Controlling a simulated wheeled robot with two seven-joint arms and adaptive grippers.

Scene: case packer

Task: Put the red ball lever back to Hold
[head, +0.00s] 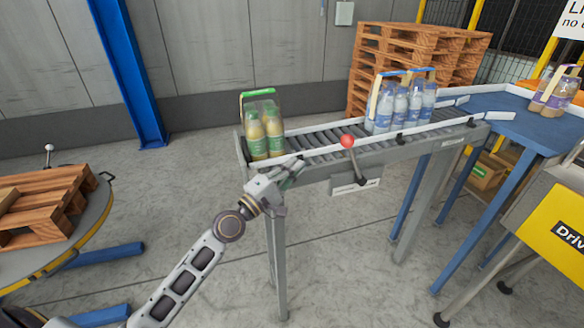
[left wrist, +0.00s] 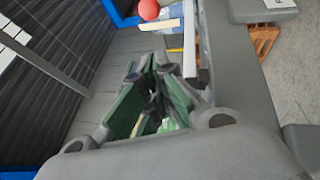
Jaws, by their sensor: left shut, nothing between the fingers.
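The red ball (head: 347,142) tops a short dark lever on the front side of the roller conveyor. The lever leans up and to the left from its pivot, above a small label plate (head: 352,187) whose text I cannot read. The ball also shows at the top of the left wrist view (left wrist: 148,10). My left gripper (head: 294,171) is shut and empty, in front of the conveyor's near rail, left of and a little below the ball, apart from it. Its fingers fill the middle of the left wrist view (left wrist: 155,88). My right gripper is not in view.
The roller conveyor (head: 330,152) carries a green-labelled bottle pack (head: 263,132) at its left end and blue-labelled packs (head: 400,103) farther right. A blue table (head: 500,105) adjoins on the right. A pallet (head: 45,205) on a round table stands left. Floor between is clear.

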